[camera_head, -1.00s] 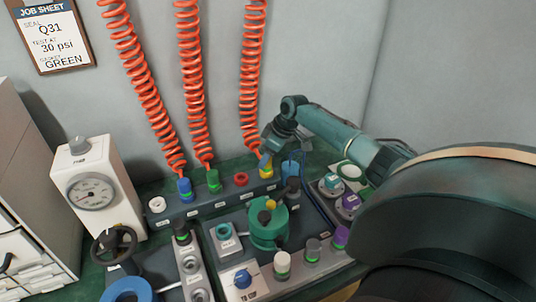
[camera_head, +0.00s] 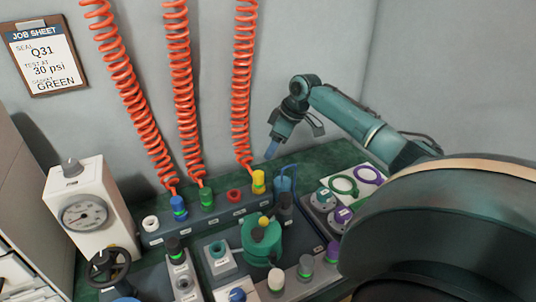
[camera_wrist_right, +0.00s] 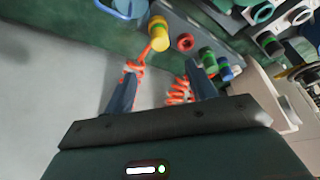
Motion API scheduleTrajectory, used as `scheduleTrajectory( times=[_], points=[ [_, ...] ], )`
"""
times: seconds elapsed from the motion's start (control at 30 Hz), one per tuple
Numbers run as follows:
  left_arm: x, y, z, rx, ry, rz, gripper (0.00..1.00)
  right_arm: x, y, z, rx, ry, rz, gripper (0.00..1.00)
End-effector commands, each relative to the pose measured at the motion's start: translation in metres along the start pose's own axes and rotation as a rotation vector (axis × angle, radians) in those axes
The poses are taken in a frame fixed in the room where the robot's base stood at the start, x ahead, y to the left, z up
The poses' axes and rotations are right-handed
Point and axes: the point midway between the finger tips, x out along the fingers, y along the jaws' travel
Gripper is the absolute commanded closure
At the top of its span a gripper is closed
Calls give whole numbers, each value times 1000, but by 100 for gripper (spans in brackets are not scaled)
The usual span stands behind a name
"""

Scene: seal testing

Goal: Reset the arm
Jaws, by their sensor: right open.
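My right gripper (camera_head: 272,148) is open and empty. It hangs in the air above and behind the bench, just right of the third red coiled hose (camera_head: 243,90). In the right wrist view its two fingers (camera_wrist_right: 161,68) are spread apart, with red hose coils between and beyond them. The yellow connector (camera_head: 258,182) sits upright on the grey port strip at that hose's lower end, apart from the fingers; it also shows in the right wrist view (camera_wrist_right: 159,33). My left gripper is not in view.
Blue (camera_head: 179,208) and green (camera_head: 207,199) connectors stand on the strip. A teal round fixture (camera_head: 262,243) stands in front. A gauge box (camera_head: 87,208) is at left. Green and purple rings lie on a white plate (camera_head: 350,188) at right. A job sheet (camera_head: 41,57) hangs on the wall.

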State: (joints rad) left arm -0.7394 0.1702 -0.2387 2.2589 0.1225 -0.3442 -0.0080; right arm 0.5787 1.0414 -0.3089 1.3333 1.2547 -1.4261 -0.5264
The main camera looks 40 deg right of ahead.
Motion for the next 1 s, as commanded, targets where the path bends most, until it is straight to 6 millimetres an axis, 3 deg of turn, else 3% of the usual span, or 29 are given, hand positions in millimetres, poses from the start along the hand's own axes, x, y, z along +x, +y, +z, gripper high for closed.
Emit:
scheduleTrajectory(
  times=[0.2,0.77,0.87,1.0],
  points=[
    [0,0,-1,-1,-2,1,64,-12,0,0,-1,0,-1,44],
    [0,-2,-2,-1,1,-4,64,-12,0,0,-1,1,-1,44],
    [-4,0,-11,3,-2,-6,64,-23,0,-5,-1,1,0,44],
    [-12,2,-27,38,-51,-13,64,-61,0,-20,-1,2,0,44]
  ],
)
